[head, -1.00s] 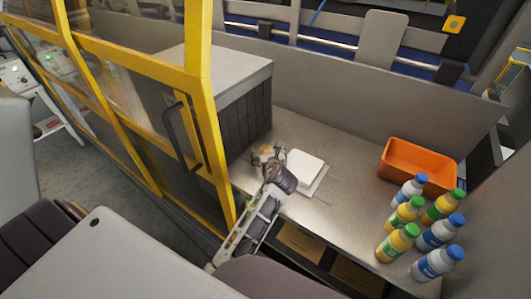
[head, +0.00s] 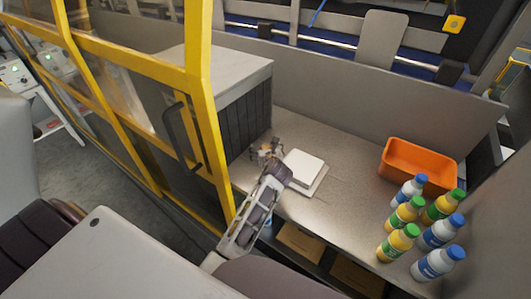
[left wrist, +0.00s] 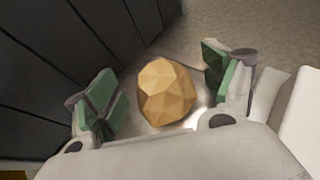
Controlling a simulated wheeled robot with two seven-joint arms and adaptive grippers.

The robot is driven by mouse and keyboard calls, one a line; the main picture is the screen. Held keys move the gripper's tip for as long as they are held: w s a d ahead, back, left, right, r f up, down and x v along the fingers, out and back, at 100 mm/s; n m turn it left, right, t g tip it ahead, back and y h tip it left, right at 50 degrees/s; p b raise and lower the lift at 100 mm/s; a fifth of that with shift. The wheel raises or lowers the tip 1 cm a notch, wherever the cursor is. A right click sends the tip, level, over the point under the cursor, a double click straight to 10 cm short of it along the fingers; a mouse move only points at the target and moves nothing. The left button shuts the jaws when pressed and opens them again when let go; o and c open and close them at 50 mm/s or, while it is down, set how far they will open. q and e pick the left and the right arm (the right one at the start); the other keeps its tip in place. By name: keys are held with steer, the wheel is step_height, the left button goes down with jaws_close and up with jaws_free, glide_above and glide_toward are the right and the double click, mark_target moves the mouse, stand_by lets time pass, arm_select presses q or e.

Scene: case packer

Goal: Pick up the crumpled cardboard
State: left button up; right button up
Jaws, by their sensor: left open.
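The crumpled cardboard (left wrist: 166,92) is a tan, many-sided lump. In the left wrist view it sits between the two green-padded fingers of my left gripper (left wrist: 162,78), with gaps on both sides. The left gripper is open and not closed on it. In the head view the left gripper (head: 266,151) reaches down over the counter beside the dark ribbed box, and its fingers and wrist hide most of the cardboard. My right gripper is not in view.
A white flat box (head: 304,168) lies on the counter (head: 345,170) just right of the left gripper. A dark ribbed box (head: 247,121) stands close on its left. An orange bin (head: 417,168) and several bottles (head: 438,231) stand at the right. A yellow-framed door (head: 203,130) is at left.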

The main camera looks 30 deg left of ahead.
mark_target(265, 147)
arm_select(q)
steer(key=c, duration=0.9)
steer(key=shift+r, duration=0.1)
steer(key=shift+r, duration=4.9)
steer(key=shift+c, duration=0.2)
